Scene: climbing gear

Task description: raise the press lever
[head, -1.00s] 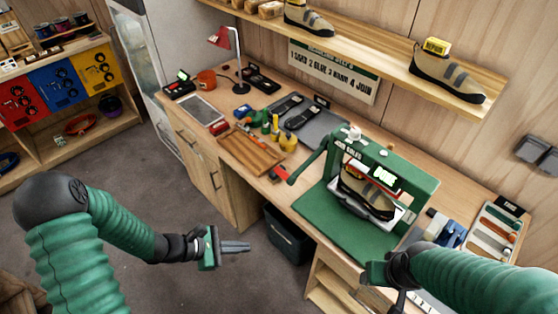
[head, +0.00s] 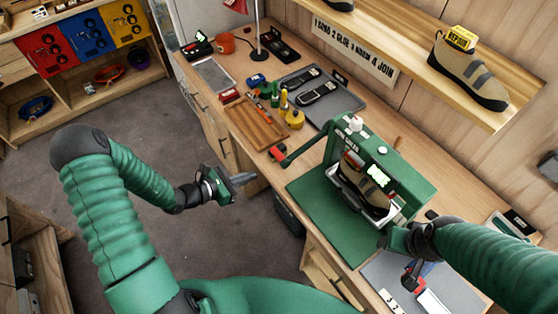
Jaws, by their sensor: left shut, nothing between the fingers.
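The green press (head: 405,175) stands on the bench, with a tan and grey climbing shoe (head: 362,185) held inside its frame. Its lever (head: 303,148) is a green arm that reaches out from the press's left side and slopes down to a red grip (head: 278,154). My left gripper (head: 244,179) is shut and empty, in front of the bench edge, below and left of the red grip and apart from it. My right gripper (head: 396,240) is at the front right of the press; its fingers are not clear.
A green mat (head: 318,215) lies in front of the press. A wooden tray (head: 255,124), small bottles and a grey tray (head: 335,105) lie left of and behind the lever. A shelf (head: 470,90) with shoes hangs above. Floor is open left of the bench.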

